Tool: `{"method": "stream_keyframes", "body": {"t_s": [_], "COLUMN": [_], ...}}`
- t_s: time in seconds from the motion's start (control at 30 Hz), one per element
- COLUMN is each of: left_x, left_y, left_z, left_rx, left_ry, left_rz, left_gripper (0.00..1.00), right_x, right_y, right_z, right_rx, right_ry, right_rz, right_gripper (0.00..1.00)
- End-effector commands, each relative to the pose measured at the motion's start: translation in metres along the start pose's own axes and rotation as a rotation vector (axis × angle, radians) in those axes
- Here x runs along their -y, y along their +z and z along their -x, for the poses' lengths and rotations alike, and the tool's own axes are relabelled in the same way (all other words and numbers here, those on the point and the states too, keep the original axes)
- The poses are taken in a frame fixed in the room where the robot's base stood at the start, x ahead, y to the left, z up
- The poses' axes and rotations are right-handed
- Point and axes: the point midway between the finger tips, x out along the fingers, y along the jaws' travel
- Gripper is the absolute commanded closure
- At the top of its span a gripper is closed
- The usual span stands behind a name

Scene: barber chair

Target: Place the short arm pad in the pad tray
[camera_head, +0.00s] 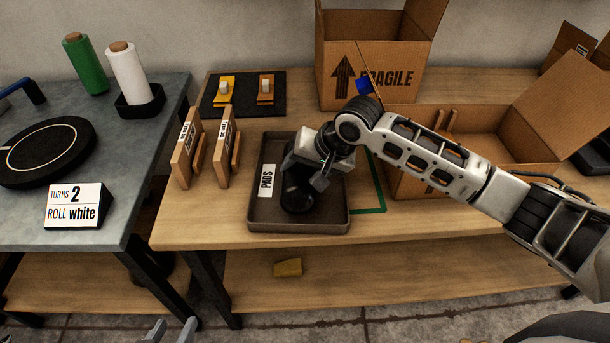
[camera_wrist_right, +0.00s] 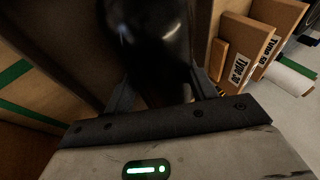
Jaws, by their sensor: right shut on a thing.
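The short arm pad, a glossy black rounded piece (camera_head: 297,196), is over or inside the pad tray. It also shows between the fingers in the right wrist view (camera_wrist_right: 150,40). My right gripper (camera_head: 318,174) points down and is shut on the pad; in the wrist view its fingers (camera_wrist_right: 160,98) press both sides. The pad tray (camera_head: 333,222) is a shallow dark tray with a "PADS" label on its left. I cannot tell whether the pad touches its floor. The tips of my left gripper (camera_head: 171,331) show at the bottom edge, apart and empty.
Two wooden holders (camera_head: 190,153) stand left of the tray. A black mat (camera_head: 243,104) with small clamps lies behind. An open carton (camera_head: 428,160) and a "FRAGILE" box (camera_head: 372,72) stand right and back. A grey table (camera_head: 100,220) adjoins on the left.

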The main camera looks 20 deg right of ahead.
Motion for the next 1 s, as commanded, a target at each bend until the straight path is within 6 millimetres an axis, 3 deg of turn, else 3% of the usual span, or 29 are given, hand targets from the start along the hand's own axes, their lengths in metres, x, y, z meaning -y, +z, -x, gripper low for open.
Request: {"method": "stream_keyframes", "body": {"t_s": [0.1, 0.43, 0.47, 0.8, 1.0], "left_x": [0.000, -0.001, 0.000, 0.000, 0.000], "left_y": [0.003, 0.001, 0.001, 0.000, -0.008], "left_z": [-0.001, 0.001, 0.001, -0.001, 0.001], "left_rx": [0.002, 0.000, -0.001, -0.006, -0.012], "left_ry": [0.001, 0.001, 0.001, 0.001, -0.002], "left_rz": [0.004, 0.006, 0.006, 0.004, -0.002], "left_gripper": [0.60, 0.60, 0.60, 0.60, 0.60], "right_x": [-0.008, -0.009, -0.009, -0.009, -0.008], "right_y": [0.004, 0.005, 0.005, 0.005, 0.004], "right_z": [-0.014, -0.015, -0.016, -0.014, 0.015], "right_rx": [0.000, 0.000, 0.001, 0.000, -0.002], "right_ry": [0.000, -0.001, 0.001, 0.001, 0.001], "right_rz": [0.000, 0.000, 0.000, 0.001, 0.001], "right_gripper": [0.85, 0.85, 0.35, 0.34, 0.34]}}
